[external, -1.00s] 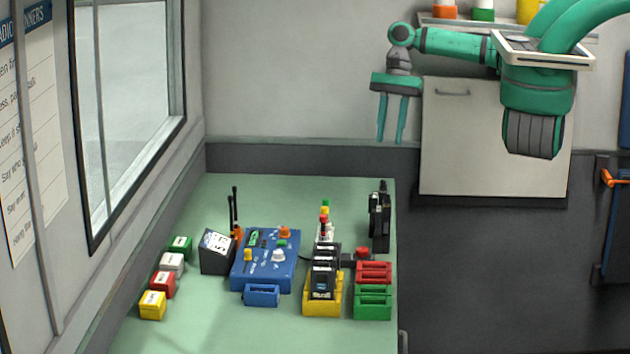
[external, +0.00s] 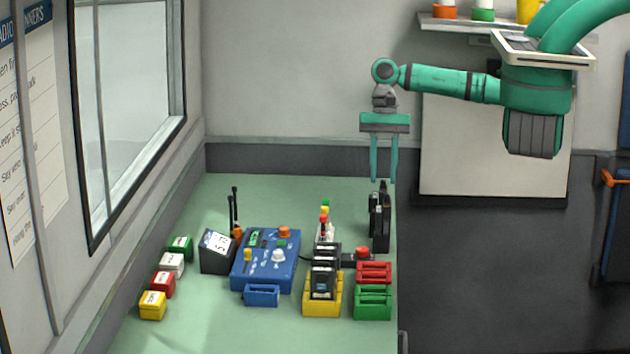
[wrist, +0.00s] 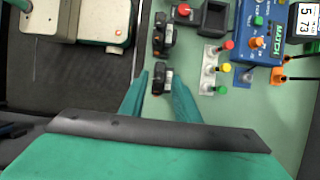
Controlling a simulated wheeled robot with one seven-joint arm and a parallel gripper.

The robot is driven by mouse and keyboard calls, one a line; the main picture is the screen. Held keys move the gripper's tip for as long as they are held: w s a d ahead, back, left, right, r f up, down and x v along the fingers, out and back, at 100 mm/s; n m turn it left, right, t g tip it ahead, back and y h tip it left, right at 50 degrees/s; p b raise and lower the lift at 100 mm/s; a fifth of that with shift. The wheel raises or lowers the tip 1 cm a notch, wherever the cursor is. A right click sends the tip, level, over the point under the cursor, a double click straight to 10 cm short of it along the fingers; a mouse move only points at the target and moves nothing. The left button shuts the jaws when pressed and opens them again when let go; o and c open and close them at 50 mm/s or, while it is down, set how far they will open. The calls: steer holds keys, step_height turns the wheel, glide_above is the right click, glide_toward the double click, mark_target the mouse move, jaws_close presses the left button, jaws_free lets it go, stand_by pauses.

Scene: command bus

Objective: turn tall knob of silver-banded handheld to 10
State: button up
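My gripper (external: 380,178) is open and empty, pointing down above the back right of the green table. Two black handhelds (external: 380,222) stand beneath it, one behind the other. In the wrist view, one black handheld with a pale silvery band (wrist: 162,81) lies between my open fingertips (wrist: 159,76), as seen from above. It appears to be the silver-banded one. A second black handheld (wrist: 162,36) stands beyond it. The fingers seem to be above the handheld, not touching it. Its knobs are too small to tell apart, and I cannot read any setting.
A light stand with red, yellow and green caps (external: 325,213) is to the left.

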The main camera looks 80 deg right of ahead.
steer(key=shift+a+f, duration=0.1)
steer(key=shift+f, duration=0.25)
steer(key=shift+c, duration=0.6)
jaws_close()
steer(key=shift+s+m+t, duration=0.1)
steer(key=shift+m+t, duration=0.4)
steer(key=shift+m, duration=0.7)
steer(key=shift+s+m+t, duration=0.1)
steer(key=shift+m+t, duration=0.4)
steer(key=shift+m, duration=0.7)
steer(key=shift+o, duration=0.6)
jaws_free()
